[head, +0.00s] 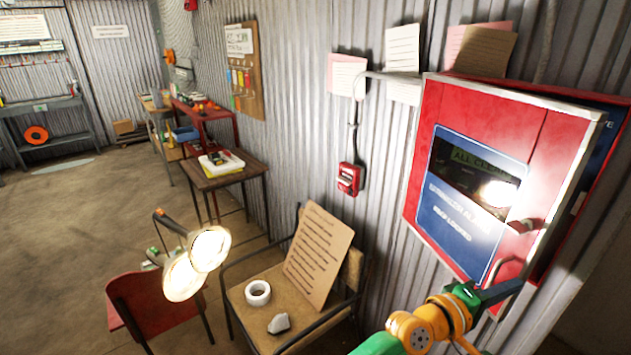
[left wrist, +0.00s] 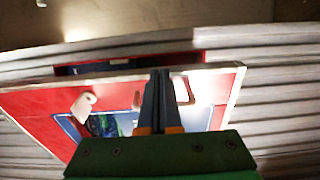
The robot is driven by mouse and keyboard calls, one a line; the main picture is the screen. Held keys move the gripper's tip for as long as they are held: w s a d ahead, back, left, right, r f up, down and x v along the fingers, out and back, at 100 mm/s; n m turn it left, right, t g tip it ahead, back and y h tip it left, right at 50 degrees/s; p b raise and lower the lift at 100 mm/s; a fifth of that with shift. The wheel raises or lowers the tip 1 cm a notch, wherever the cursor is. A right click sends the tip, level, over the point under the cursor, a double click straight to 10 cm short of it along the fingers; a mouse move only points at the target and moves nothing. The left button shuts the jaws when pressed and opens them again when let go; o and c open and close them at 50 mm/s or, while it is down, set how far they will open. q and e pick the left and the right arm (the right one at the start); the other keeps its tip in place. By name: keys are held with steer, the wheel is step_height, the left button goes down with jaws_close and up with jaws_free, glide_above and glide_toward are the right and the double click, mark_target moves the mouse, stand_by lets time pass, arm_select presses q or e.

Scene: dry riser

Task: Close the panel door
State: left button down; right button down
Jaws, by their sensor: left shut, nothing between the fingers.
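The red panel door (head: 480,110) has a pale edge and a blue sign with a small window. It stands ajar, its right edge out from the red cabinet (head: 590,190) on the corrugated wall. A latch knob (head: 524,226) and a pale handle (head: 503,268) sit near its right edge. My left gripper (head: 515,286) is shut and empty at the door's lower right corner, close to the handle. In the left wrist view the shut fingers (left wrist: 160,75) overlap the door (left wrist: 30,100), beside the handle (left wrist: 184,90); contact cannot be told. My right gripper is not in view.
A red call point (head: 349,179) and papers are on the wall. The floor at far left is mostly clear.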

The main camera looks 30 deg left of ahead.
arm_select(q)
steer(key=shift+w+d, duration=0.25)
steer(key=shift+w, duration=0.05)
stand_by(0.5)
